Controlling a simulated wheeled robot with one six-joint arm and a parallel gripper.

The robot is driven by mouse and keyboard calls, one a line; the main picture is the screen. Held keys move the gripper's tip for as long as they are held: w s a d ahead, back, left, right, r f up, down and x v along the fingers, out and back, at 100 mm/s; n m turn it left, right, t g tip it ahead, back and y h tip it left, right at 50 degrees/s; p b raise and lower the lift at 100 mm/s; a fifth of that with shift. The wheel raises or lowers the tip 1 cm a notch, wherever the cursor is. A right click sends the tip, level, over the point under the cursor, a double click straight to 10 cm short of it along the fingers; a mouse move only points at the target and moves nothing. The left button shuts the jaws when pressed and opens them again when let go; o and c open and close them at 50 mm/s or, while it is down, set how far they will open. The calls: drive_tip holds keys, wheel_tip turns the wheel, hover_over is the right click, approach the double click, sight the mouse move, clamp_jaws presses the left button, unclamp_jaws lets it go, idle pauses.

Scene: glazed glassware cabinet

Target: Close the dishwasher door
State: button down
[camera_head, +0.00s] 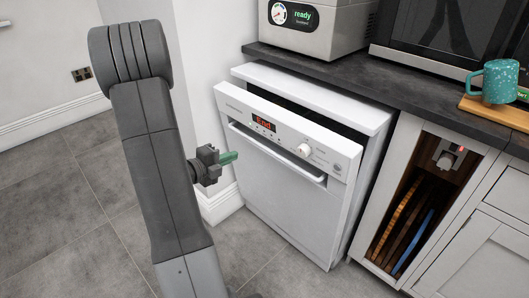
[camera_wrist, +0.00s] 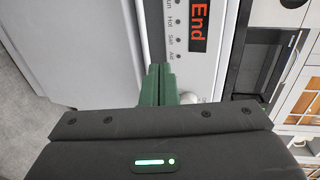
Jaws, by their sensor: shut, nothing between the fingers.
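The white dishwasher stands under the dark worktop. Its door (camera_head: 285,195) is slightly open, tilted outward at the top, with a dark gap between its upper edge and the white top of the machine. The control panel (camera_head: 283,128) reads "End" in red and has a round knob and a bar handle (camera_head: 275,151). My gripper (camera_head: 230,157) is in front of the door's left side, its green fingers shut and empty. In the wrist view the fingers (camera_wrist: 158,85) point at the panel beside the "End" display (camera_wrist: 199,25). I cannot tell whether they touch it.
A grey appliance reading "ready" (camera_head: 318,30) stands on the worktop (camera_head: 350,75), with a teal mug (camera_head: 500,80) on a wooden board at the right. An open cubby (camera_head: 415,205) holding boards is right of the dishwasher. A white wall stands at its left. Floor in front is clear.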

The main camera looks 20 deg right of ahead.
drive_tip(key=b, duration=0.3)
approach(270, 139)
drive_tip(key=f+x, duration=0.1)
drive_tip(key=x, duration=0.4)
drive_tip(key=shift+w+d+r, duration=0.3)
drive_tip(key=shift+w+d, duration=0.1)
drive_tip(key=shift+d, duration=0.2)
